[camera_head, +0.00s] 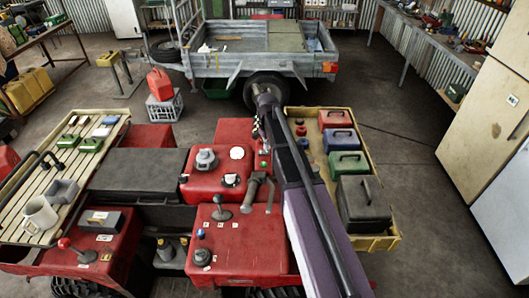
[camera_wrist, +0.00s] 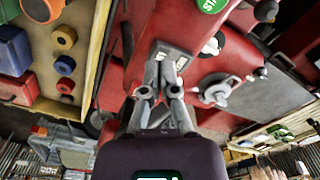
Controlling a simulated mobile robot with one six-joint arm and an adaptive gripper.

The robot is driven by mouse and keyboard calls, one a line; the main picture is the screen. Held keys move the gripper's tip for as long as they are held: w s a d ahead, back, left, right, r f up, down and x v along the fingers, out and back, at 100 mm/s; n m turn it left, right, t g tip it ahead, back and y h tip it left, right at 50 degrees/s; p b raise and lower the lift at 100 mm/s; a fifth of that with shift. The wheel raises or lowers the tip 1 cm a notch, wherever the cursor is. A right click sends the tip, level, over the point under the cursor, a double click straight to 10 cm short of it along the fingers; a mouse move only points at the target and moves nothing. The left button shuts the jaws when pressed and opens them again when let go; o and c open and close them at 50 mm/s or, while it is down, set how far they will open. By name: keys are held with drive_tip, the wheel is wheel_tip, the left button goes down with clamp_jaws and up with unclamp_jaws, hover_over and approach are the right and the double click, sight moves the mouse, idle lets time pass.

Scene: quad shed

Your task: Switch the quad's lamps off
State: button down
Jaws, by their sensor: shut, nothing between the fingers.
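The red quad (camera_head: 222,262) fills the lower middle of the head view. Its red body (camera_wrist: 235,55) also spans the wrist view. My gripper (camera_wrist: 172,58) is shut and empty, its fingertips close to a small pale labelled plate (camera_wrist: 182,62) on the red body. The fingertips partly cover this plate, and I cannot tell whether they touch it or how any switch there is set. A green round START button (camera_wrist: 210,4) is at the wrist view's top edge. In the head view my arm hides part of this area. I cannot make out the lamps.
A yellow rack (camera_head: 386,242) with coloured cases is beside my arm. A slatted rack (camera_head: 28,190) holds a mug. A grey trailer (camera_head: 225,70) stands behind.

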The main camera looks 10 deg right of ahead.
sight(267, 151)
drive_tip(key=shift+f+b, duration=0.85)
idle(0.7)
drive_tip(key=shift+r, duration=0.2)
drive_tip(key=shift+r+p, duration=3.35)
drive_tip(key=shift+p, duration=0.2)
drive_tip(key=shift+s+f, duration=0.1)
